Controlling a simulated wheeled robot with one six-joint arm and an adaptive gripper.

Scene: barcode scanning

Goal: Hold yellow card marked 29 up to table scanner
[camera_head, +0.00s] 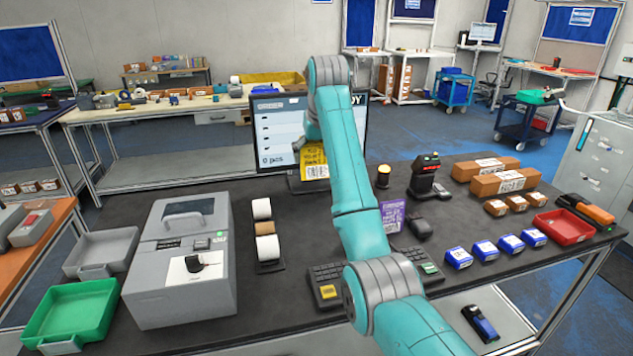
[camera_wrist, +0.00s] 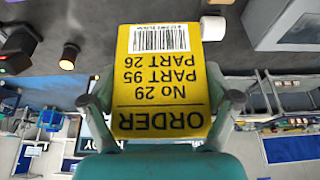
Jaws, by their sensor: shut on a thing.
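The yellow card marked No 29 (camera_wrist: 160,82) is held in my gripper (camera_wrist: 160,100), with one finger on each side edge. In the wrist view its print is upside down, with the barcode at the top. In the head view the card (camera_head: 314,164) hangs in front of the monitor, its lower part showing left of my arm; my gripper is mostly hidden there. The black table scanner (camera_head: 425,177) with a red light stands right of my arm, apart from the card.
An amber lamp (camera_head: 383,176) stands between my arm and the scanner. A purple card (camera_head: 391,216) stands below it. The monitor (camera_head: 281,127) is behind the card. Label rolls (camera_head: 265,225) and a grey printer (camera_head: 182,265) are left. Boxes (camera_head: 497,182) and a red tray (camera_head: 563,227) are right.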

